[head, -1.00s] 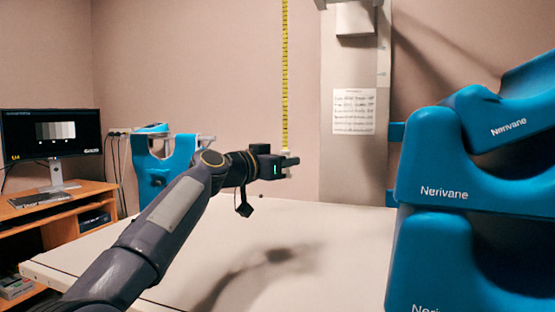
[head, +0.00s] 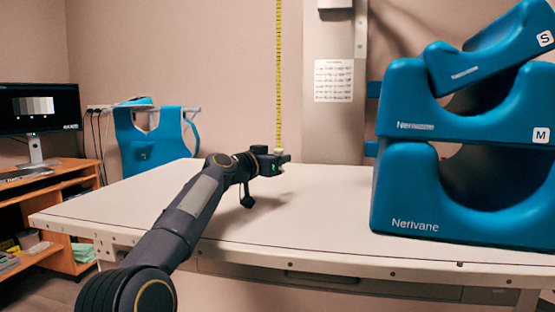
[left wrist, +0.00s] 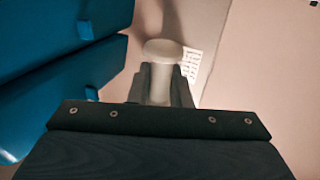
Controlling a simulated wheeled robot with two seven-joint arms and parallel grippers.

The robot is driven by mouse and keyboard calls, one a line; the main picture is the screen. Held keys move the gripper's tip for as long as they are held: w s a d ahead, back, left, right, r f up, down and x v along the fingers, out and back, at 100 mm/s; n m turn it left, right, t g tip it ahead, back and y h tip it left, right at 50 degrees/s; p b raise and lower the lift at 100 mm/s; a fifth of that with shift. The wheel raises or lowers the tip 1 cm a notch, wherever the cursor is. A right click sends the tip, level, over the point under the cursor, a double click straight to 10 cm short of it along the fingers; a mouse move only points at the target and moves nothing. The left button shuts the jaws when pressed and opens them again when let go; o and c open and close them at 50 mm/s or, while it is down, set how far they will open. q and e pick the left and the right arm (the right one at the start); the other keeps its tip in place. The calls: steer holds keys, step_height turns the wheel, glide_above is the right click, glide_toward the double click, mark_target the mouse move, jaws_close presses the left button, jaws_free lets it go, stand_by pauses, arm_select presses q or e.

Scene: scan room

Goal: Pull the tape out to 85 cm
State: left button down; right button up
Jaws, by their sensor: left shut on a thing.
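The yellow tape (head: 279,75) hangs straight down in the head view, from above the top edge of the picture to my left gripper. My left gripper (head: 284,159) is above the table, at the tape's lower end. In the left wrist view its fingers (left wrist: 161,88) are shut on a pale knob-like tape end (left wrist: 163,52) with a round top. The tape's upper end and its housing are out of view. The marks on the tape are too small to read. My right gripper is in neither view.
The white table (head: 300,215) is mostly bare in front. Blue Nerivane cushions (head: 420,190) are stacked at its right. A printed sheet (head: 333,81) is on the column (head: 320,135) behind. A blue apron (head: 155,140) hangs at the back left, near a desk with a monitor (head: 38,108).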

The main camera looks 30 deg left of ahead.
arm_select(q)
steer(key=c, duration=1.4)
jaws_free()
steer(key=s, duration=0.2)
steer(key=s+a+b, duration=0.1)
steer(key=s, duration=0.4)
steer(key=shift+s+a+b, duration=0.15)
steer(key=shift+s+b, duration=0.15)
steer(key=shift+s, duration=0.05)
